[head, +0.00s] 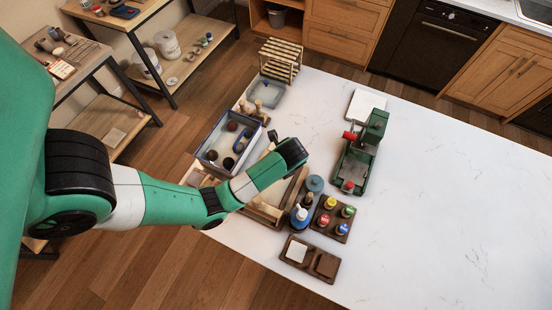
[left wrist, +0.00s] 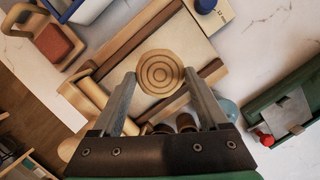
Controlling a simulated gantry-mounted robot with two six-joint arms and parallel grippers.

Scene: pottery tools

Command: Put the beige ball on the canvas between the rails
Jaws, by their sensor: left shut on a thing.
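In the left wrist view, the beige ball (left wrist: 160,73) shows a round face with concentric rings. My left gripper (left wrist: 159,80) is shut on it, with a finger at each side. Below lies the pale canvas (left wrist: 186,42) with brown wooden rails (left wrist: 128,39) along it. The ball appears over the canvas between the rails; its height above it is unclear. In the head view my left arm covers much of the canvas board, and the ball and fingertips are hidden. My right gripper is in neither view.
A blue-rimmed tray (head: 206,165) with dark balls stands left of the board. A green machine with a red knob (head: 350,135) stands to the right. Paint pots in a wooden holder (head: 342,231) and a blue-and-white bottle (head: 300,217) stand in front. The table's right side is clear.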

